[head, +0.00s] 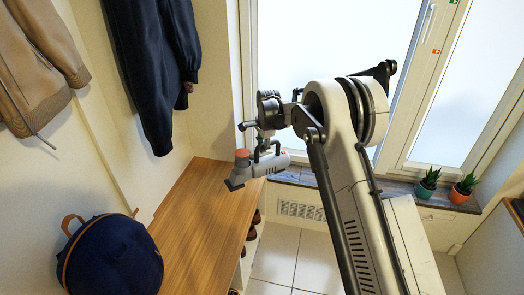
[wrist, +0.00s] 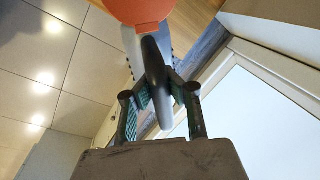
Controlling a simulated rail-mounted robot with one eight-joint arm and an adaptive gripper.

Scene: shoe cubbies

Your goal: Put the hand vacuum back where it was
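The hand vacuum (head: 268,166) is grey with an orange-red section and a dark flat nozzle. In the head view it hangs from my gripper (head: 266,139), near the right edge of the wooden bench (head: 196,208), with its nozzle toward the lower left. Whether the nozzle touches the bench I cannot tell. In the wrist view, the fingers of my gripper (wrist: 158,92) close from both sides on the vacuum's dark handle (wrist: 155,66). The orange section (wrist: 138,8) shows at the top edge.
A dark blue backpack (head: 112,258) sits at the bench's near left end. Jackets (head: 150,60) hang above. Shoes (head: 254,222) show in the cubbies under the bench. Two potted plants (head: 428,184) (head: 463,190) stand on the window sill. The bench's middle is bare.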

